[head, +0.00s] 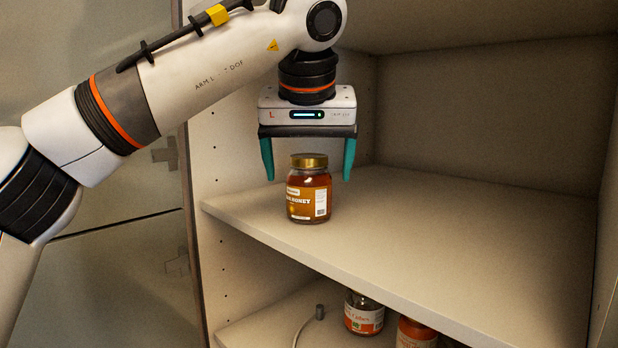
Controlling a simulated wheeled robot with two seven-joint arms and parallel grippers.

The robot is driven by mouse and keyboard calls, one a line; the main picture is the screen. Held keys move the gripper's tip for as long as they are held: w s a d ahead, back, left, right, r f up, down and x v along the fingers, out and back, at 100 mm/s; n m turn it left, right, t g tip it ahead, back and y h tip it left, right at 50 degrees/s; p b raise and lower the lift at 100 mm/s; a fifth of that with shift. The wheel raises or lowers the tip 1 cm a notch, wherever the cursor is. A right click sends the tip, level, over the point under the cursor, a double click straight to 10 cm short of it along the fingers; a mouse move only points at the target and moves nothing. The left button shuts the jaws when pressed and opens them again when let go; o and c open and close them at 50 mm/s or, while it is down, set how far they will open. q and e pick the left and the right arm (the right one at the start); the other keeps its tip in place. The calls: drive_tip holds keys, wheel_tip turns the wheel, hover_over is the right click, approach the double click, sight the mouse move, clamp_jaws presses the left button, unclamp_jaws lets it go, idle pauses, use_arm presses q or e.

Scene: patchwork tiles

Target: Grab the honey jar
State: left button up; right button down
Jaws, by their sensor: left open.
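The honey jar (309,196) stands upright on the upper shelf (450,230), near its front left edge. It has a gold lid, amber contents and an orange label. My left gripper (307,177) points down above the jar with its teal fingers spread. One finger is on each side of the lid in the picture, with clear gaps. The gripper holds nothing. I cannot tell its exact depth relative to the jar. My right gripper is not in view.
Below, on the lower shelf, stand a labelled jar (364,313) and an orange-red jar (416,334), partly hidden by the upper shelf. A cable with a grey plug (320,312) lies beside them. The cabinet's left wall (207,150) is close to my left gripper. The upper shelf is clear to the right.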

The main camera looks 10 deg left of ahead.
sight(308, 186)
use_arm(q)
drive_tip(key=shift+w+r, duration=0.15)
drive_tip(key=shift+w, duration=0.05)
drive_tip(key=shift+w+a+f+p, duration=0.15)
drive_tip(key=shift+w+f+p, duration=0.05)
drive_tip(key=shift+w+p, duration=0.15)
drive_tip(key=x, duration=0.4)
drive_tip(key=shift+p, duration=0.3)
drive_tip(key=shift+w+f, duration=0.25)
drive_tip(key=shift+f, duration=0.1)
drive_tip(key=shift+s, duration=0.15)
drive_tip(key=shift+c, duration=0.3)
drive_tip(key=c, duration=0.3)
drive_tip(key=shift+r, duration=0.1)
drive_tip(key=c, duration=1.1)
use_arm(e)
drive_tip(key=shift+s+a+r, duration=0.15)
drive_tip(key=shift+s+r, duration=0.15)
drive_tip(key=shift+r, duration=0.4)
